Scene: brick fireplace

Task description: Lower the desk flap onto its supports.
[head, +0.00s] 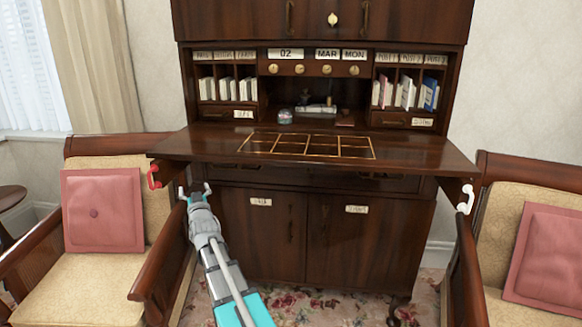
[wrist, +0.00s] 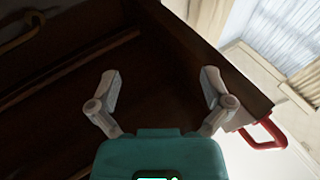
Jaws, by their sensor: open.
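The desk flap (head: 415,152) is a dark wooden leaf with a gold-lined grid. It lies folded out, about level, in front of the cabinet. Below its front left corner is a red handle (head: 153,177), which also shows in the wrist view (wrist: 264,136). Below its front right corner is a white handle (head: 466,197) on dark wood. The supports are mostly hidden; I cannot tell whether the flap touches them. My gripper (head: 194,189) is open and empty below the flap's left part, right of the red handle. In the wrist view its fingers (wrist: 158,92) spread before dark wood.
Cushioned armchairs stand close on the left (head: 140,220) and right (head: 530,240). Cabinet doors (head: 300,235) are closed below the flap. Pigeonholes with books and small items (head: 315,105) are behind it. A floral rug (head: 330,308) covers the floor.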

